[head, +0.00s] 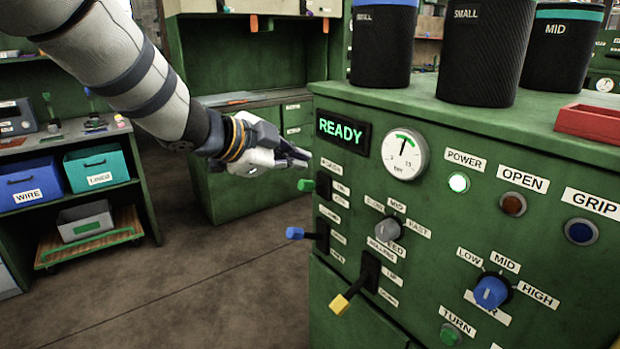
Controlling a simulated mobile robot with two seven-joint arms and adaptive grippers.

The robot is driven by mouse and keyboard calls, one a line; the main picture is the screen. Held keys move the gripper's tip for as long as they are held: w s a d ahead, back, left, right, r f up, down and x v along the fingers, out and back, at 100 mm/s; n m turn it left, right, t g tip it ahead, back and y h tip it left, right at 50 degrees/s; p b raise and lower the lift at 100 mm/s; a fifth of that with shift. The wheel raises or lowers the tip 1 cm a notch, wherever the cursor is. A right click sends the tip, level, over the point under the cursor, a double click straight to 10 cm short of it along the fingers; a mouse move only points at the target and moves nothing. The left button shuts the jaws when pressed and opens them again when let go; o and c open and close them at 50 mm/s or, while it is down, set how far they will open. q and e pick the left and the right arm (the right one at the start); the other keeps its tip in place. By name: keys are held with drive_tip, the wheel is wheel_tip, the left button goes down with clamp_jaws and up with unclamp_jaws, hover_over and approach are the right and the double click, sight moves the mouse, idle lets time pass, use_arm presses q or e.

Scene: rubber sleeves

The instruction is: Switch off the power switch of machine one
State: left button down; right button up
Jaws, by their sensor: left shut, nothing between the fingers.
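The green machine (450,135) fills the right side, with a lit display reading READY (342,131). My right gripper is not in view.
Below are a blue-tipped lever (295,233), a yellow-tipped lever (341,304), a grey knob (389,229) and a blue knob (490,292). Black containers (481,50) and a red tray (588,121) stand on top. Shelves with blue bins (30,184) are at left. The floor between is clear.

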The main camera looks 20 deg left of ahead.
sight(313, 187)
use_arm(q)
drive_tip(key=w+d+f, duration=0.1)
drive_tip(key=w+f, duration=0.6)
drive_tip(key=w, duration=0.1)
drive_tip(key=shift+w+f+b, duration=0.3)
drive_tip(key=shift+w+b, duration=0.1)
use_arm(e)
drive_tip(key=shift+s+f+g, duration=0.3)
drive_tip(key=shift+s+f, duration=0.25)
